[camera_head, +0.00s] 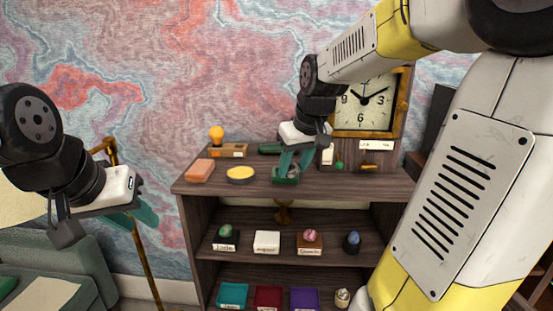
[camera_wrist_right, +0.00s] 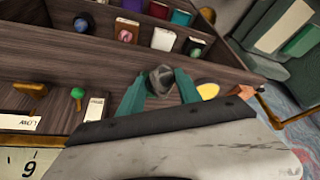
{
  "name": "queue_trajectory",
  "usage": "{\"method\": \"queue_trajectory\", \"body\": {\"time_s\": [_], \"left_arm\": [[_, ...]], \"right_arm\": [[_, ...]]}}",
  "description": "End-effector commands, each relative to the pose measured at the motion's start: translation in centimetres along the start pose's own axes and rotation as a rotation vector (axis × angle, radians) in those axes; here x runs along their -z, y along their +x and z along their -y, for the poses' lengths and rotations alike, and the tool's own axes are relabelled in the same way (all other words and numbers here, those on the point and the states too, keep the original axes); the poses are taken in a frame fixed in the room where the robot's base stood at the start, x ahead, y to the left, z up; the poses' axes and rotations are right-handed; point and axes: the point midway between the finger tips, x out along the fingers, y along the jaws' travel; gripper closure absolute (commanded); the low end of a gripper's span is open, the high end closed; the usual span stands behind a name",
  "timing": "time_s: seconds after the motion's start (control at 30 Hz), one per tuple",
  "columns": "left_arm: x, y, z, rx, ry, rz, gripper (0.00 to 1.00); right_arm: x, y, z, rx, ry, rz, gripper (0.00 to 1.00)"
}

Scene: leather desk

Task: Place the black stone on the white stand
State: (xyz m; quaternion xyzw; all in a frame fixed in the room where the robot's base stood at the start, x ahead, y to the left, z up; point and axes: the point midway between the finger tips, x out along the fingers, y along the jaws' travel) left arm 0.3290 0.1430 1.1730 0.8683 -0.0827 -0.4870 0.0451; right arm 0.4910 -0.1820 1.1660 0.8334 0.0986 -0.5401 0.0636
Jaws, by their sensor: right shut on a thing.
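My right gripper (camera_head: 288,172) is over the top of the wooden shelf unit, its teal fingers pointing down. In the right wrist view the gripper (camera_wrist_right: 160,88) is shut on a dark grey, faceted stone (camera_wrist_right: 161,76), probably the black stone. In the head view the fingers mostly hide it. The white stand (camera_head: 267,242) is on the middle shelf, lower and to the left of the right gripper, with nothing on it. It also shows in the right wrist view (camera_wrist_right: 163,40). My left gripper (camera_head: 143,213) is left of the shelf unit; its opening cannot be made out.
Beside the white stand are a green stone (camera_head: 225,231) on a dark stand, a pink stone (camera_head: 309,235) on a brown stand and a dark blue egg-shaped stone (camera_head: 352,241).

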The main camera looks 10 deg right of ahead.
Motion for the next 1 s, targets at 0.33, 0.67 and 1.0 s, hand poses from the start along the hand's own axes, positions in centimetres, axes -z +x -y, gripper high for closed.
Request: {"method": "queue_trajectory", "body": {"time_s": [0.33,0.67,1.0], "left_arm": [[0.0,0.0,0.0,0.000,0.000,-0.001,0.68],[0.0,0.0,0.0,0.000,0.000,0.000,0.68],[0.0,0.0,0.0,0.000,0.000,0.000,0.68]], "right_arm": [[6.5,4.0,-3.3,-0.002,0.001,0.004,1.00],[11.5,6.7,-5.7,-0.001,0.000,0.001,1.00],[11.5,9.4,-6.1,0.001,0.001,0.003,1.00]]}}
